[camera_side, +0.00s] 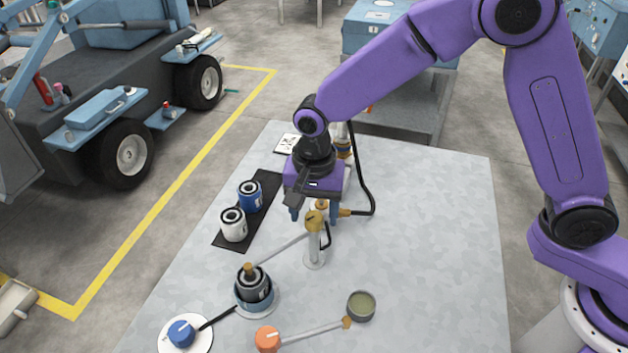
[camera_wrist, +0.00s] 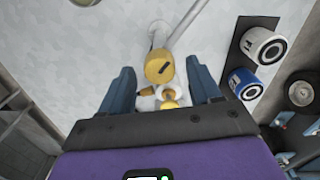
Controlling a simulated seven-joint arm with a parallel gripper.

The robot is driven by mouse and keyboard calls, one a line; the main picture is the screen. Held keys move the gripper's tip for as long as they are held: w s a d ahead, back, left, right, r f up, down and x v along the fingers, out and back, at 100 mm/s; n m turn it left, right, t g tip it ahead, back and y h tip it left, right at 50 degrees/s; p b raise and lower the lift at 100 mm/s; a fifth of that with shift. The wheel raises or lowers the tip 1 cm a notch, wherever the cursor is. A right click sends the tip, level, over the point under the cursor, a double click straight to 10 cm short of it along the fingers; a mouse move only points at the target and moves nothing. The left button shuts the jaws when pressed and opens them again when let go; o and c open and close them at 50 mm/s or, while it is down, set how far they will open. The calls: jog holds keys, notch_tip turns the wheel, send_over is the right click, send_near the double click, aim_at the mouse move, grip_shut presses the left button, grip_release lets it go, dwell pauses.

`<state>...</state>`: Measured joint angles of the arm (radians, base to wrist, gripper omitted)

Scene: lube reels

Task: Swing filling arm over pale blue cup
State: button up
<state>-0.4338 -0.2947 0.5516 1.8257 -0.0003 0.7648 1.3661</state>
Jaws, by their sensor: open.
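The filling arm is a thin grey bar (camera_side: 283,250) running from a brass-capped pivot (camera_side: 313,221) on a pale post (camera_side: 315,249) to a brass tip (camera_side: 248,269) at lower left. In the side view, the tip overlaps the dark grey reel in the pale blue cup (camera_side: 241,303); its height above the reel is unclear. My gripper (camera_side: 313,214) points down near the pivot, open. In the wrist view, the brass cap (camera_wrist: 159,66) lies between the open fingers (camera_wrist: 159,64), with no clear contact. The bar (camera_wrist: 188,20) leads up and right there.
A black mat (camera_side: 222,242) holds a blue reel (camera_side: 250,196) and a white reel (camera_side: 233,225). Blue knob (camera_side: 181,333) and orange-knobbed lever (camera_side: 267,339) are in front. A grey cup (camera_side: 361,305) holds olive liquid. A black hose (camera_side: 366,185) curves behind my gripper. The table's right side is clear.

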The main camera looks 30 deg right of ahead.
notch_tip(320, 180, up, 17)
dwell(0.4)
dwell(0.5)
jog(key=s+d+f+n, duration=0.4)
jog(key=s+d+n, duration=0.6)
jog(key=s+d, duration=0.2)
jog(key=s+d+f+n, duration=0.4)
jog(key=s+d+n, duration=0.6)
jog(key=s+d, duration=0.2)
jog(key=shift+d, duration=0.8)
